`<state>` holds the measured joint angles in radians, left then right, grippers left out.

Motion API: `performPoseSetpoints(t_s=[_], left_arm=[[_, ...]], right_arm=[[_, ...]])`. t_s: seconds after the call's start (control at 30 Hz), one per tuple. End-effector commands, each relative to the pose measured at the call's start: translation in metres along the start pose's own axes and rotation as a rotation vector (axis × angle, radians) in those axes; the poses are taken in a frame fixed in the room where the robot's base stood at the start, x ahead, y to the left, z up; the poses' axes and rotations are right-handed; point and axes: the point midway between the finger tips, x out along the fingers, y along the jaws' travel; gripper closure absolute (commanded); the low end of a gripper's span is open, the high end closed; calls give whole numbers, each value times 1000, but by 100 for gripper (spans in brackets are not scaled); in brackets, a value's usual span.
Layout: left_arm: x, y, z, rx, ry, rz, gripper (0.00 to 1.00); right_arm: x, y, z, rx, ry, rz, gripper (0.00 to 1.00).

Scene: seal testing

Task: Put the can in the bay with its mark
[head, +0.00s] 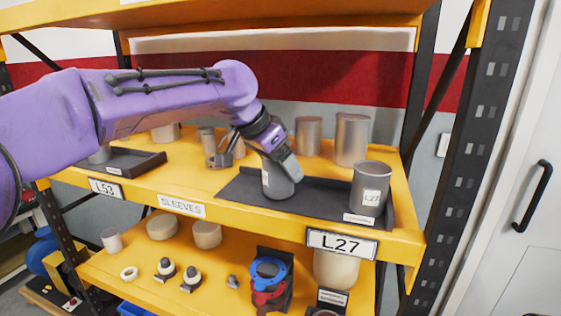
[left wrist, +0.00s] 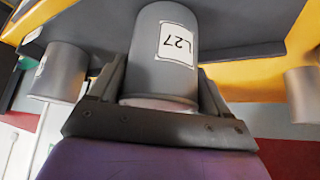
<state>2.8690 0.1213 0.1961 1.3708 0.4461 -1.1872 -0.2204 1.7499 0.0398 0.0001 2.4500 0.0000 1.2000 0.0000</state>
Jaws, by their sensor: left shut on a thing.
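A grey can (head: 278,182) marked L27 is held in my left gripper (head: 280,165). In the left wrist view the same can (left wrist: 165,55) stands between the two fingers (left wrist: 160,85), and its label shows upside down. It is over the left part of the dark tray (head: 235,187) above the L27 sign (head: 342,243). I cannot tell whether its base touches the tray. A second grey can (head: 370,190), also marked L27, stands upright at the right end of that tray; it probably shows in the left wrist view (left wrist: 58,75). My right gripper is not in view.
Grey cylinders (head: 352,140) stand behind the tray. Another dark tray (head: 130,160) lies at the left above the L53 sign (head: 105,188). The tray has free room between the two cans. A yellow shelf (head: 285,15) is overhead, and a black post (head: 485,110) stands right.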

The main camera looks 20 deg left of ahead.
Motion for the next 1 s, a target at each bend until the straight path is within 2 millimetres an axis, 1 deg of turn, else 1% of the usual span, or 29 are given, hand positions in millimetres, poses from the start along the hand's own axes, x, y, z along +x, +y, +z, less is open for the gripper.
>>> performPoseSetpoints(t_s=[0.27, 0.3, 0.33, 0.37, 0.57, 0.67, 0.77, 0.9, 0.97, 1.0], left_arm=[[1, 0, 1, 0, 2, 0, 65], [2, 0, 1, 0, 1, 0, 16], [2, 0, 1, 0, 1, 0, 6], [2, 0, 1, 0, 1, 0, 0], [1, 0, 1, 0, 1, 0, 0], [-6, 0, 0, 0, 2, 0, 0], [-25, 0, 0, 0, 6, -1, 0], [-62, 0, 0, 0, 6, 0, 0], [-73, 0, 2, 3, 8, 8, 0], [-82, 0, 2, 2, 9, 6, 0]], right_arm=[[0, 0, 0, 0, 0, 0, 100], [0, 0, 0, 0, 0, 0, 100], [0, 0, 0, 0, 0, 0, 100], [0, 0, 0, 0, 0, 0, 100], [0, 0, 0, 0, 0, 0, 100], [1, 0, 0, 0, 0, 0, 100], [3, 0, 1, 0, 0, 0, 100], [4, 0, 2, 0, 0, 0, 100], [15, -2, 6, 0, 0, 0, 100], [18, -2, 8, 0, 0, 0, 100]])
